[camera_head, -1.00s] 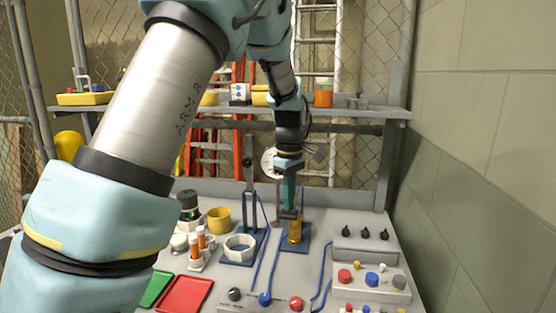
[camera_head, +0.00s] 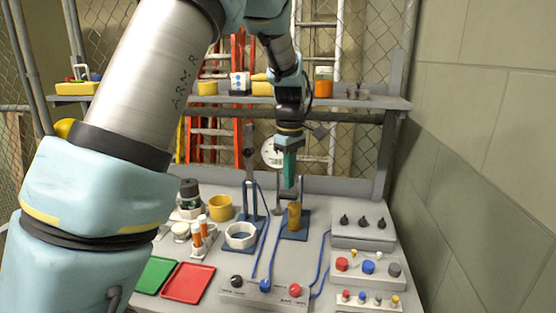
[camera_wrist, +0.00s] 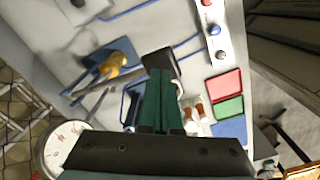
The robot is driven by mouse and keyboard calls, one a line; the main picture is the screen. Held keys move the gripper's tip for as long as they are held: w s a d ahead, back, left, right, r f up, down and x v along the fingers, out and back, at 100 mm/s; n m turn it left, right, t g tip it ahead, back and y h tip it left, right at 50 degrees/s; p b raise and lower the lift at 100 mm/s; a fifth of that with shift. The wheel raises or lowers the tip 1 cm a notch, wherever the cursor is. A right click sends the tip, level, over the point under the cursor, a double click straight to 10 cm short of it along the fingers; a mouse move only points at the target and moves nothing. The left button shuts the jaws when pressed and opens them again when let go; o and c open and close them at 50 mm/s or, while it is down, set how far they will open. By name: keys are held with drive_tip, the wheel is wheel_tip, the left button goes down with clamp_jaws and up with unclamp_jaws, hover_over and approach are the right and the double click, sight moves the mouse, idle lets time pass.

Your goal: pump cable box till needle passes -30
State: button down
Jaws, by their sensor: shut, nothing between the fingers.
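My gripper (camera_head: 289,178) has green fingers, shut and empty, pointing down above a brass cylinder (camera_head: 294,216) on a blue base. The fingers also show in the wrist view (camera_wrist: 162,100). A dark block (camera_wrist: 161,62) lies at their tips; I cannot tell whether they touch it. The cylinder lies left of the fingers in the wrist view (camera_wrist: 112,64). A round white dial (camera_head: 271,153) stands behind my gripper. It also shows in the wrist view (camera_wrist: 64,140), partly hidden by the gripper body; its needle reading is too small to tell. I cannot tell which part is the cable box.
A white ring (camera_head: 240,236) and upright lever (camera_head: 249,150) stand left of the cylinder. A yellow cup (camera_head: 221,208), red tray (camera_head: 187,283) and green tray (camera_head: 155,275) are further left. Knob boxes (camera_head: 368,264) stand right. Blue cables cross the bench; a shelf (camera_head: 350,102) runs behind.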

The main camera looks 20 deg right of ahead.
sight(289, 192)
wheel_tip(289, 192, down, 12)
drive_tip(key=b, duration=0.6)
wheel_tip(289, 192, up, 9)
drive_tip(key=p, duration=0.7)
drive_tip(key=shift+f, duration=0.2)
drive_tip(key=shift+r, duration=2.25)
